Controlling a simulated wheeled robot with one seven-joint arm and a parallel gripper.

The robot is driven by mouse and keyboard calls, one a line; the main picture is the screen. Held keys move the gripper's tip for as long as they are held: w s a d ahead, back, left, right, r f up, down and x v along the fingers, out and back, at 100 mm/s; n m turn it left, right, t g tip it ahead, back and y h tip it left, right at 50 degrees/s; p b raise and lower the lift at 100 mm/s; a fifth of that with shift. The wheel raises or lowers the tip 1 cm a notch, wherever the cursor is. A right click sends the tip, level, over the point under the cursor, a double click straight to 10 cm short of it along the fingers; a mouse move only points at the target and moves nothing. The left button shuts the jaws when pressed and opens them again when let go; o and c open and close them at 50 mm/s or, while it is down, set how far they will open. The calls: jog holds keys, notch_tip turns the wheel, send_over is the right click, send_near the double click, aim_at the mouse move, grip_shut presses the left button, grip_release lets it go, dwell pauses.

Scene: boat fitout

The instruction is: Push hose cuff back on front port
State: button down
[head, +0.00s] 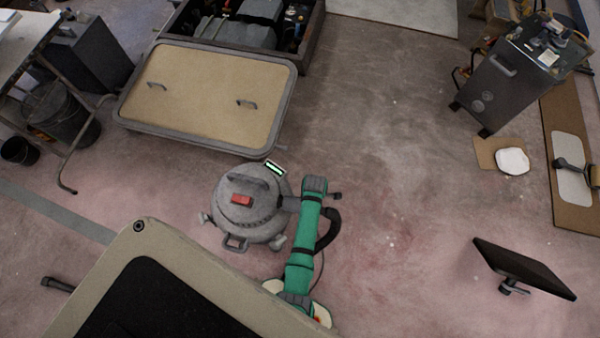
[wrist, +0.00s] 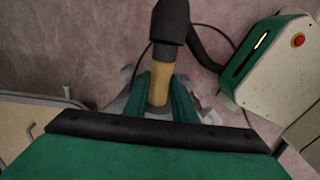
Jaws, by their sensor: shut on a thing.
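A round grey vacuum canister (head: 240,225) with a red switch stands on the floor in the head view. My green arm reaches over to its right side. My gripper (head: 289,203) is small and partly hidden there, shut on what looks like the hose cuff. In the wrist view a dark cuff-like piece (wrist: 171,22) meets a tan tube (wrist: 160,82) at the top centre, and a dark hose (wrist: 205,52) curves away to the right.
A framed tan hatch panel (head: 205,95) with two handles lies behind the canister. A beige-edged surface (head: 180,255) fills the lower left. A dark screen (head: 525,268) stands at the right, below a metal tank (head: 500,80). The floor between is mostly clear.

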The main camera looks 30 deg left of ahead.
jog(key=shift+w+d, duration=0.1)
jog(key=shift+d, duration=0.25)
jog(key=shift+d, duration=0.1)
jog(key=shift+w+d, duration=0.15)
jog(key=shift+d, duration=0.35)
jog(key=shift+w+d, duration=0.3)
jog(key=shift+d, duration=0.3)
jog(key=shift+w+d, duration=0.25)
jog(key=shift+d, duration=0.35)
jog(key=shift+w+d, duration=0.1)
jog(key=shift+d, duration=0.4)
jog(key=shift+w+d, duration=0.1)
jog(key=shift+d, duration=0.4)
